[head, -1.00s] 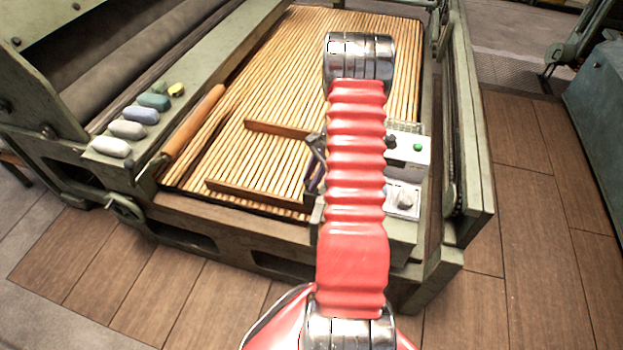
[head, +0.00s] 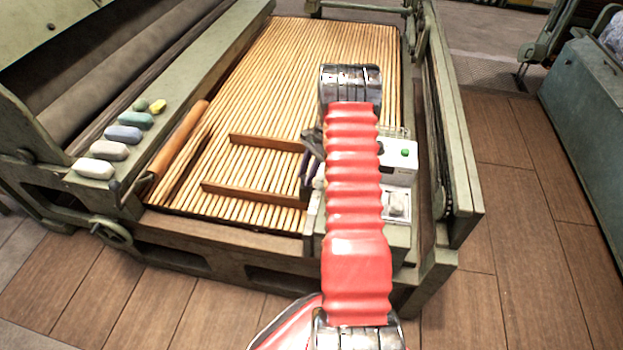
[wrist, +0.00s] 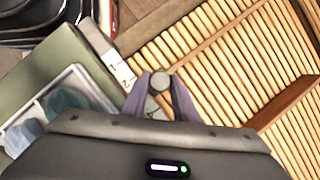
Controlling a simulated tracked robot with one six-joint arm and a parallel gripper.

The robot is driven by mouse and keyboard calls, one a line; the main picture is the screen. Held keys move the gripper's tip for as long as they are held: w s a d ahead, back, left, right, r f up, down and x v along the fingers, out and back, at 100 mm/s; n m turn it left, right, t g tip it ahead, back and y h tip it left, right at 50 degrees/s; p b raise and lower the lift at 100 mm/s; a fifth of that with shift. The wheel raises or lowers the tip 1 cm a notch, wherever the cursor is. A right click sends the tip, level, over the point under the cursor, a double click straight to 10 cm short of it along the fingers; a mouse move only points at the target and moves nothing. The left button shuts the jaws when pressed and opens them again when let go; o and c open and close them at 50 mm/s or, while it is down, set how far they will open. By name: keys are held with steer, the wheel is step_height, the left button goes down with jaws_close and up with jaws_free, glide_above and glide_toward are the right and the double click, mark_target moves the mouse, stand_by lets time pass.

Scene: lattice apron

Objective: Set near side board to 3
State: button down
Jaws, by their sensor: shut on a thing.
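The near side board (head: 250,194) is a brown strip lying across the pale slats of the apron (head: 330,40). The far side board (head: 265,143) lies roughly parallel behind it. My gripper (head: 308,168) is at the right ends of the boards, partly hidden by my red arm. In the wrist view its purple fingers (wrist: 160,95) are shut on a round grey knob (wrist: 159,81) at the end of the near board (wrist: 215,37). The far board also shows there (wrist: 285,104).
A white box with a green button (head: 399,162) and a dial panel (head: 398,205) stand on the right rail. Several coloured blocks (head: 123,133) and a wooden roller (head: 180,140) lie along the left side. The slats beyond the far board are clear.

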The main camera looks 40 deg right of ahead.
steer(key=shift+w+d, duration=0.2)
steer(key=c, duration=1.4)
jaws_free()
steer(key=shift+c, duration=0.2)
steer(key=shift+r, duration=0.15)
steer(key=w+v, duration=0.1)
steer(key=v, duration=1.2)
steer(key=shift+s+r, duration=0.3)
steer(key=shift+s, duration=0.2)
steer(key=shift+d, duration=0.1)
